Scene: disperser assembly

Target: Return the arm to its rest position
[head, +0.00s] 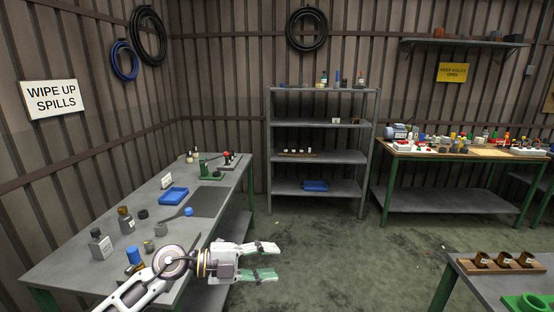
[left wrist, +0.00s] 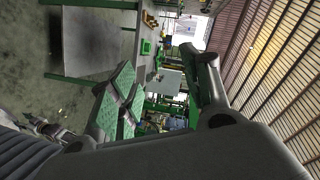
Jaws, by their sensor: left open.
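My left gripper (head: 276,261) shows at the bottom of the head view, past the front right edge of the left workbench, with its fingers pointing right. Its two fingers with green pads are apart and nothing is between them. In the left wrist view the open fingers (left wrist: 160,95) show large and close, with a bench and floor beyond.
The left workbench (head: 95,268) holds bottles, a blue tray (head: 173,196), a dark mat (head: 207,202) and small parts. A grey shelf rack (head: 318,157) stands at the back. A table at lower right bears a wooden rack (head: 503,264). Open floor (head: 350,265) lies between.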

